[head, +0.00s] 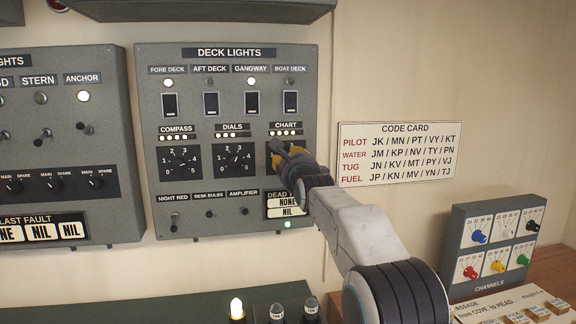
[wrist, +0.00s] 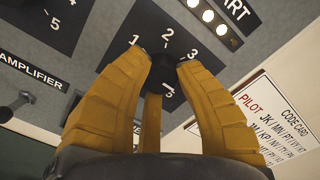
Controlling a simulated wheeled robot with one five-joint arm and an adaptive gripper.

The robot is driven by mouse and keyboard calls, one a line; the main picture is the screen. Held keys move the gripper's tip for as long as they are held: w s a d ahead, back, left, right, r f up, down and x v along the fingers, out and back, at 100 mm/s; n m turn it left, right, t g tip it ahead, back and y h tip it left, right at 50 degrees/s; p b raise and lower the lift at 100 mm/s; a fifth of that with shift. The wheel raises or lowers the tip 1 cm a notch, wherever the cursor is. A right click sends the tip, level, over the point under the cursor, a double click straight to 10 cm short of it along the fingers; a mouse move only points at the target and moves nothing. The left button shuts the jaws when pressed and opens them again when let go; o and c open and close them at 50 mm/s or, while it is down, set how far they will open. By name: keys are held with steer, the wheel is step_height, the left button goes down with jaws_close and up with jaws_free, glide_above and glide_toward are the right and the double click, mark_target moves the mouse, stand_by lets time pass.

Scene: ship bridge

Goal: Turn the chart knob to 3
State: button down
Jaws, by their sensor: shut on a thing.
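The chart knob (wrist: 163,72) is a dark knob on a black numbered dial (wrist: 190,35) under the CHART label on the deck lights panel (head: 225,120). My gripper (head: 287,158) covers most of this dial in the head view. In the wrist view my gripper (wrist: 162,80) has its yellow fingers closed on both sides of the knob. The numbers 1, 2 and 3 show around the knob's upper side, and a 5 shows below it. The knob's pointer is hidden or too dark to read.
The compass knob (head: 180,162) and dials knob (head: 235,160) sit left of the chart dial. Small toggles (head: 209,213) line the panel below. The code card (head: 398,154) is on the wall at right. The channels box (head: 494,247) stands at lower right.

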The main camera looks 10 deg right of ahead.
steer(key=shift+d+r+n+b, duration=0.1)
steer(key=shift+n+b, duration=0.4)
steer(key=shift+n, duration=2.75)
steer(key=shift+r+n+b, duration=0.1)
steer(key=shift+n+b, duration=0.35)
steer(key=shift+n, duration=2.8)
steer(key=c, duration=1.3)
jaws_free()
steer(key=o, duration=0.5)
steer(key=shift+f, duration=0.15)
steer(key=shift+c, duration=0.2)
steer(key=s, duration=1.2)
